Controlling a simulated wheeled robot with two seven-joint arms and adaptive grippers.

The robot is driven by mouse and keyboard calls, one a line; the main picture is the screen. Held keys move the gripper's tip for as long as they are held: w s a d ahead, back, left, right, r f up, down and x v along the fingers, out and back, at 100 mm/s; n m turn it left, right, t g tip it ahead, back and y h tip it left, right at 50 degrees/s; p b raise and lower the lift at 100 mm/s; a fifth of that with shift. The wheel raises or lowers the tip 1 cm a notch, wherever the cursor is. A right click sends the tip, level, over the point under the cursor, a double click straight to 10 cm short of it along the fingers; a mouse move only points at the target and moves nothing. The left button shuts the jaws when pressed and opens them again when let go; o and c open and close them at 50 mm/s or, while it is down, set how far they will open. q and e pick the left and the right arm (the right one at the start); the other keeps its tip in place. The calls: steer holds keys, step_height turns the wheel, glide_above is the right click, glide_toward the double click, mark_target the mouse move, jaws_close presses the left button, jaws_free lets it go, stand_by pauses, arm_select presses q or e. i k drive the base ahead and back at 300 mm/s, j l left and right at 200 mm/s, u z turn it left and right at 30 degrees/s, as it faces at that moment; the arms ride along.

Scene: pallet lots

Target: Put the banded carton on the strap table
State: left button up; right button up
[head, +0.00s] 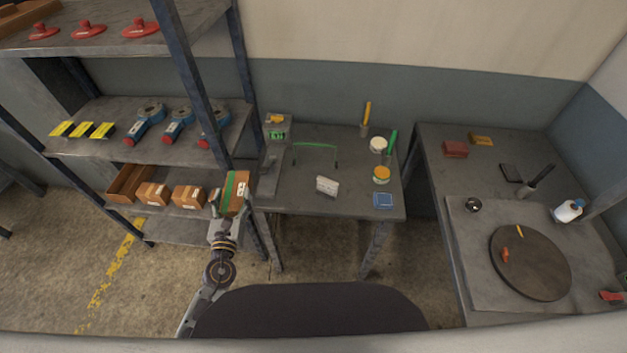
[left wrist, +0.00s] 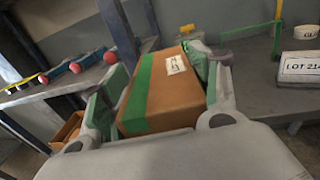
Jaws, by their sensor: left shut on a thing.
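The banded carton (head: 235,192) is a brown box with a green band and a white label. My left gripper (head: 226,212) is shut on it and holds it in front of the shelf rack's right post, left of the strap table. In the left wrist view the carton (left wrist: 165,95) sits between the two fingers of the gripper (left wrist: 160,100), slightly tilted. The strap table (head: 345,195) is the grey table at centre, with a green strap arch (head: 315,146) and a white lot card (head: 327,185) on it. My right gripper is not in view.
The shelf rack (head: 188,85) at left holds two plain cartons (head: 152,193), a wooden tray (head: 128,182) and several tools. Another table with a round turntable (head: 531,262) is at right.

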mark_target(299, 191)
steer(key=k+j+z, duration=0.2)
steer(key=z, duration=0.25)
steer(key=k+j+z, duration=0.2)
steer(key=z, duration=0.2)
steer(key=k+j+z, duration=0.1)
steer(key=z, duration=0.35)
steer(key=k, duration=0.1)
